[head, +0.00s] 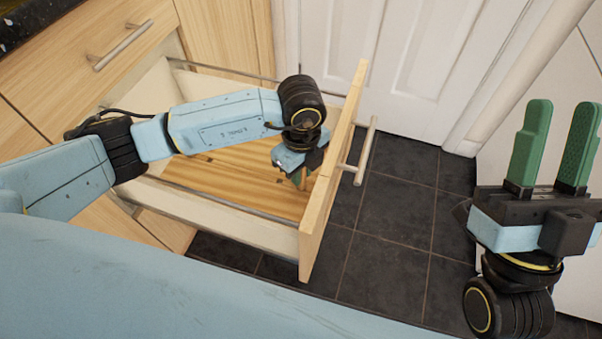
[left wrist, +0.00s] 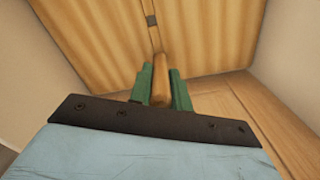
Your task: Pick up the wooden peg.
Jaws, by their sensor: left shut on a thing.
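The wooden peg (left wrist: 160,82) is a light brown rod with a rounded end, between the green fingers of my left gripper (left wrist: 160,74) in the left wrist view. My left gripper is shut on it. In the head view my left gripper (head: 298,177) points down inside the open drawer (head: 313,205), close to its front panel. The peg is mostly hidden there by the gripper, and I cannot tell whether it touches the drawer floor. My right gripper (head: 563,115) is open and empty at the right, with its green fingers pointing up.
The drawer's wooden floor (head: 235,190) looks otherwise bare. Its side wall (head: 220,215) and front panel stand close around my left arm. A bar handle (head: 366,155) sticks out in front. A white door (head: 405,70) stands behind, and dark floor tiles (head: 390,240) are clear.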

